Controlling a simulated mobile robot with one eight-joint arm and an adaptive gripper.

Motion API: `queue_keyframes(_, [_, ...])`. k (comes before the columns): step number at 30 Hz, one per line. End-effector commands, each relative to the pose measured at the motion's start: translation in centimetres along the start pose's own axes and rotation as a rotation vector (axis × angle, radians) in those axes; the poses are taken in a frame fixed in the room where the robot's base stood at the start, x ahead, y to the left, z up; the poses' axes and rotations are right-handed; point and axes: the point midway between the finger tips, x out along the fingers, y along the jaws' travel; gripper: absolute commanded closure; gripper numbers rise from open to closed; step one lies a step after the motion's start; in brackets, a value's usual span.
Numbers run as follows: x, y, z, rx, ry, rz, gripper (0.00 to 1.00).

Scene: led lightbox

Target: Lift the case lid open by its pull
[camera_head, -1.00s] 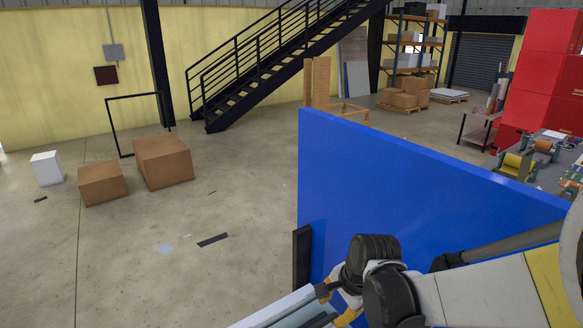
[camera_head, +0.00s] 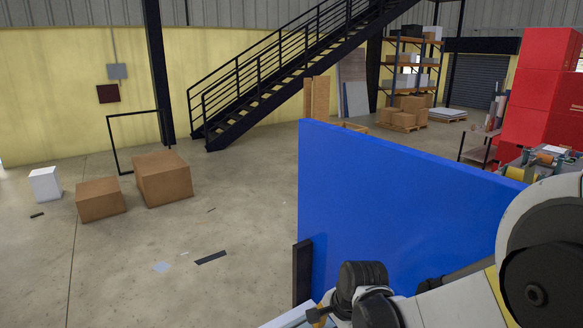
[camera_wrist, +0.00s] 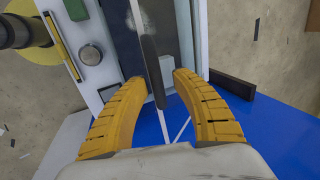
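The case shows in the wrist view as a pale frame (camera_wrist: 55,22) around a dark panel (camera_wrist: 114,36), with a round grey knob (camera_wrist: 90,55) on its left side. A slim dark bar (camera_wrist: 150,58), which may be the pull, runs lengthwise beside a thin pale strip. My gripper (camera_wrist: 160,80) is open, its two yellow fingers on either side of the bar's near end. I cannot tell whether either finger touches it. In the head view only a pale corner of the case (camera_head: 288,319) shows at the bottom edge, and my wrist hides the rest.
A large blue panel (camera_head: 385,205) stands upright beside my arm in the head view. Cardboard boxes (camera_head: 162,180) and a white box (camera_head: 45,184) sit on the floor at left. Red boxes (camera_head: 540,95) stand at right. The floor at left is mostly clear.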

Motion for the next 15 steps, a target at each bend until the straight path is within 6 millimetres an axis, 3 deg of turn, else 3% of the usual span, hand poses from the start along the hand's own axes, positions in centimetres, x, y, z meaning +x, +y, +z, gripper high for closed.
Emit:
queue_keyframes(1, [0.0, 0.0, 0.0, 0.0, 0.0, 0.0, 0.85])
queue_keyframes(3, [0.0, -0.01, -0.01, 0.0, 0.0, 0.0, 1.0])
queue_keyframes(15, [-0.05, -0.22, 0.0, 0.0, 0.0, 0.002, 1.0])
